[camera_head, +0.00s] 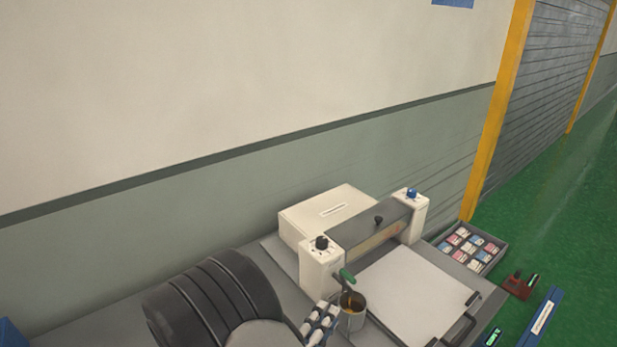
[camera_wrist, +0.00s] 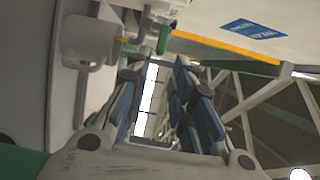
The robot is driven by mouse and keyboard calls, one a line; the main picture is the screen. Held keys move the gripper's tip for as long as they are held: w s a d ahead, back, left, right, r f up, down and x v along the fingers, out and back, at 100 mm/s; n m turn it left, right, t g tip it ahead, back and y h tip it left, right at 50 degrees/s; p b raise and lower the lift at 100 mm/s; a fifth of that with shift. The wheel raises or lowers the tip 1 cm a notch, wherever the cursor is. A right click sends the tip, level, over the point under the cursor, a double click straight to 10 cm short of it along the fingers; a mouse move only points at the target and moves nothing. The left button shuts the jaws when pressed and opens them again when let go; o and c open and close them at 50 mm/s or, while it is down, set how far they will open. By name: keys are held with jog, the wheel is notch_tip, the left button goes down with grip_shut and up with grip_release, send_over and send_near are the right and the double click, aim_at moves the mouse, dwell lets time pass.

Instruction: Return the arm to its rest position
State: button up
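My gripper (camera_wrist: 158,70) shows in the wrist view with its two blue-padded fingers apart. I see nothing held between them; a bright gap shows through to the background. A light-coloured cup (camera_wrist: 88,40) is to the left of the fingers in that view, and a green handle (camera_wrist: 163,38) shows beyond the fingertips.
A white-ended machine (camera_head: 322,268) with a pale flat plate (camera_head: 415,295) occupies the bench. A tray of small coloured packs (camera_head: 470,250) lies to its right. A wall (camera_head: 240,180) stands behind the bench. Open green floor (camera_head: 555,215) is at the right.

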jog(key=w+a+r+n+g+y, duration=0.4)
jog(key=w+r+n+y, duration=0.25)
jog(key=y, duration=0.25)
jog(key=s+r+n+g+y, duration=0.1)
jog(key=s+r+n+y, duration=0.1)
jog(key=s+r+n, duration=0.25)
jog(key=s+d+r+n+g, duration=0.1)
jog(key=s+d+n, duration=0.3)
jog(key=s, duration=0.3)
jog(key=s+d+r+n+g+h, duration=0.1)
jog(key=s+d+r+n+g, duration=0.1)
jog(key=s+d+n, duration=0.3)
jog(key=s+d+r+n+g, duration=0.2)
jog(key=s+d+n, duration=0.2)
jog(key=s, duration=0.7)
jog(key=shift+s+d+r+h, duration=0.2)
jog(key=shift+d+h, duration=0.1)
jog(key=shift+d, duration=0.1)
jog(key=shift+o, duration=0.3)
